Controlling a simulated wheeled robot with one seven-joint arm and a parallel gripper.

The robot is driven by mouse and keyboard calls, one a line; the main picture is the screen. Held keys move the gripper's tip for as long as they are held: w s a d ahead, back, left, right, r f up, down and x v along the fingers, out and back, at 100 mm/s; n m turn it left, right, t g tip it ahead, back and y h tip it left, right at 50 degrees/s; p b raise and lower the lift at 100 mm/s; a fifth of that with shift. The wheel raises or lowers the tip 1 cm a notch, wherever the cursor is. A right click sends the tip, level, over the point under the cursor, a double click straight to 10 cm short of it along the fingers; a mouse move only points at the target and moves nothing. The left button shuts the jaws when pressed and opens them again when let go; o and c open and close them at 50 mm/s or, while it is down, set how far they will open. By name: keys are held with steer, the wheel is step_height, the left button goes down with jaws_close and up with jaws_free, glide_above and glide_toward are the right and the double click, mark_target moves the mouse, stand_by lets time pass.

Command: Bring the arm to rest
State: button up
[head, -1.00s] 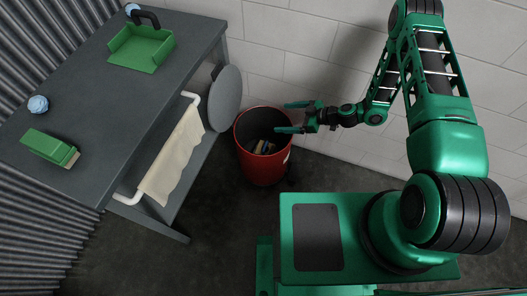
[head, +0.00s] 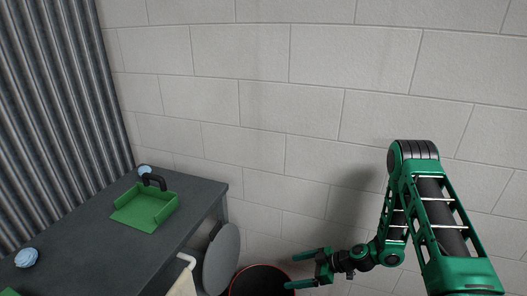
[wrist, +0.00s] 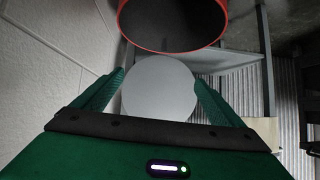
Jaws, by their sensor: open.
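My gripper (head: 308,270) is green, open and empty. In the head view it is above the right part of the red bin (head: 262,281), whose rim is cut by the lower edge. In the wrist view the two fingers (wrist: 158,95) are spread apart with nothing held between them. The red bin (wrist: 175,32) shows beyond them at the top, with its opening dark. My arm is bent, and its links fill the right side of the head view.
A dark table (head: 85,243) at left holds a green dustpan-like tray (head: 146,211) with a black handle and blue crumpled balls (head: 26,257). A block wall (head: 265,105) stands behind.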

steer(key=s+d+r+m+g+h, duration=0.1)
steer(key=s+d+r+m+h, duration=0.3)
steer(key=d+r, duration=0.75)
steer(key=s+d+r+m+g+h, duration=0.1)
steer(key=s+d+r+m+h, duration=0.25)
steer(key=d+r, duration=0.75)
steer(key=s+d+r+m+h, duration=0.1)
steer(key=s+r+m, duration=0.3)
steer(key=s, duration=0.5)
steer(key=s+d+r+m+h, duration=0.1)
steer(key=s+d+r+m, duration=0.2)
steer(key=s+r, duration=0.5)
steer(key=s+d+r+m+g+h, duration=0.1)
steer(key=s+d+r+m, duration=0.1)
steer(key=s+r+m, duration=0.4)
steer(key=s, duration=0.3)
steer(key=shift+s, duration=0.3)
